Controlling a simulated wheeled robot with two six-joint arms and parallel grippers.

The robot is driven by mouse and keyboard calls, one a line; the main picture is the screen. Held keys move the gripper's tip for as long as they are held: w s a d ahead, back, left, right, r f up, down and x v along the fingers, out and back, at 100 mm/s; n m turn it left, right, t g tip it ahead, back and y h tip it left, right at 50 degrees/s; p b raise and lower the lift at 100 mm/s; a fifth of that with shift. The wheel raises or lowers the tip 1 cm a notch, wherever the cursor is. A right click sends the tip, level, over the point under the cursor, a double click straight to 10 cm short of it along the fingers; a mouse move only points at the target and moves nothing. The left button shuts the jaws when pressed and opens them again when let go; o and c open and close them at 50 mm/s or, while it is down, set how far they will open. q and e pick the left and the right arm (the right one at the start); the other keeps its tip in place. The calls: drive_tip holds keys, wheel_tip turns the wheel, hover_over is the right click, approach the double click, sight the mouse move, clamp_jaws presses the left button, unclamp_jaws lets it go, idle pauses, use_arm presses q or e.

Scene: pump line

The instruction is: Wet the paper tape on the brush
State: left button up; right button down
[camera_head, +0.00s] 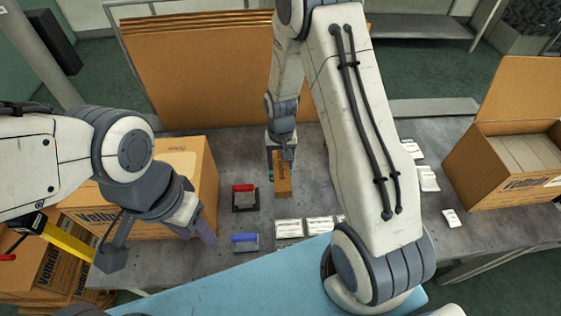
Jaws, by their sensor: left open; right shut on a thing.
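My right gripper (281,153) is at the back of the table, its fingers pointing down. It is shut on a brown printed piece (284,185) that hangs below the fingers; I cannot tell whether this is the paper tape or a small carton. A small green thing (270,177) shows beside it. My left gripper (158,248) is open and empty, its fingers spread wide at the front left, in front of a large brown carton (190,160). I cannot make out a brush; parts of the table are hidden behind my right arm.
A red-topped dark item (244,197) and a blue-topped item (245,241) lie mid-table beside several white labels (290,229). An open carton (518,165) stands right. Flat cardboard (200,70) leans at the back. A light blue surface (240,285) is in front.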

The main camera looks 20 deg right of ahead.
drive_tip(key=shift+f+b, duration=0.4)
drive_tip(key=shift+f, duration=0.25)
idle(0.7)
drive_tip(key=shift+w, duration=0.15)
drive_tip(key=shift+w+d+r, duration=0.1)
drive_tip(key=shift+w+d, duration=0.1)
drive_tip(key=shift+w, duration=0.4)
drive_tip(key=shift+w+d, duration=0.15)
drive_tip(key=shift+w, duration=0.4)
drive_tip(key=shift+w+d, duration=0.2)
drive_tip(key=shift+w, duration=0.45)
drive_tip(key=shift+w+d, duration=0.15)
drive_tip(key=shift+w, duration=0.5)
drive_tip(key=shift+w+d, duration=0.2)
drive_tip(key=shift+w, duration=0.45)
drive_tip(key=shift+w+d, duration=0.2)
drive_tip(key=shift+w, duration=0.4)
drive_tip(key=shift+s, duration=0.1)
drive_tip(key=shift+s+a+p, duration=0.15)
drive_tip(key=shift+s+a, duration=0.1)
drive_tip(key=shift+s, duration=0.55)
drive_tip(key=shift+s+a+p, duration=0.1)
drive_tip(key=shift+s+a, duration=0.15)
drive_tip(key=shift+s, duration=0.6)
drive_tip(key=shift+s+a+p, duration=0.15)
drive_tip(key=shift+s+a, duration=0.1)
drive_tip(key=shift+s, duration=0.55)
